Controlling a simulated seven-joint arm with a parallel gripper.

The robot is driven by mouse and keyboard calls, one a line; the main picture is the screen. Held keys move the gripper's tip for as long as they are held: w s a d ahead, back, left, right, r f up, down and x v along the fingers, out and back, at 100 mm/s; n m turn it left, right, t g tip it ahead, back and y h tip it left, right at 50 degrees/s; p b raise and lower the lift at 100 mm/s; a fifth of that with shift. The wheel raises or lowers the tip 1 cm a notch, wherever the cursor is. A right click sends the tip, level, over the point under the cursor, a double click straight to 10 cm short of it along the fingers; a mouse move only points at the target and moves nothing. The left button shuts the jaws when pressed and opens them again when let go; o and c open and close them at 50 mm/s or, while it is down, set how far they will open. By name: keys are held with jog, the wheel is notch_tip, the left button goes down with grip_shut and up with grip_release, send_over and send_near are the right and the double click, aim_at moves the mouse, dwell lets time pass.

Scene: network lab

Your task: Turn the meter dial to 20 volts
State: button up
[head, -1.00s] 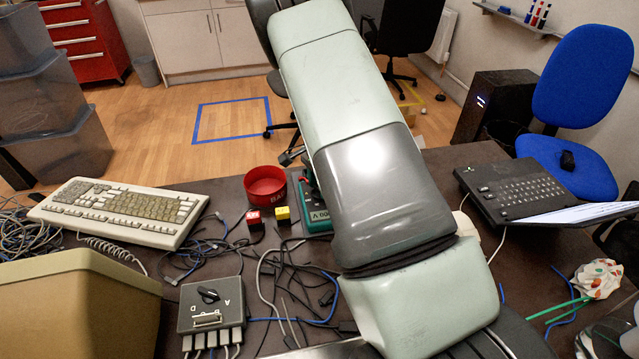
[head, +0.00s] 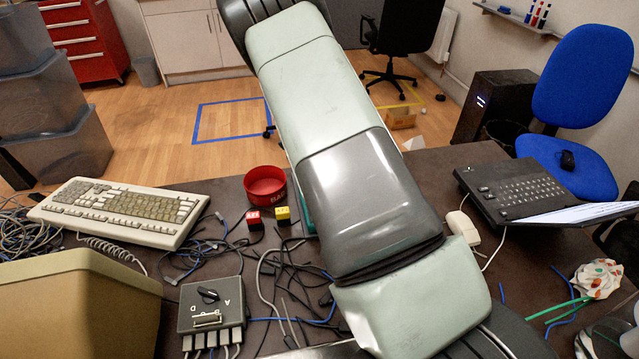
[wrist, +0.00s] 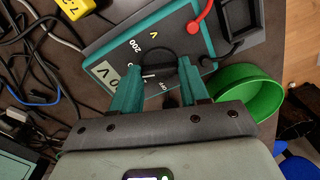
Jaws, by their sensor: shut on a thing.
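The meter (wrist: 118,46) is a dark grey box with a teal rim, seen in the wrist view. Its face carries "200", "V" and "OFF" marks, a small display and plugged-in red and black leads. The round black dial (wrist: 158,56) is in the middle of its face. My gripper (wrist: 158,68) has its two teal fingers on either side of the dial and is shut on it. The fingers hide part of the scale, and I cannot tell which mark the dial points at. In the head view, my arm hides nearly all of the meter (head: 306,208).
A green bowl (wrist: 262,92) stands close beside the meter in the wrist view. In the head view, a red bowl (head: 265,185), a red block (head: 254,219), a yellow block (head: 282,215) and loose cables (head: 272,275) lie left of my arm. A mouse (head: 463,226) and laptop (head: 535,190) are right.

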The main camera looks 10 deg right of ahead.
dwell(0.4)
jog(key=o, duration=1.1)
jog(key=shift+c, duration=0.2)
notch_tip(320, 180, up, 11)
jog(key=shift+f, duration=0.1)
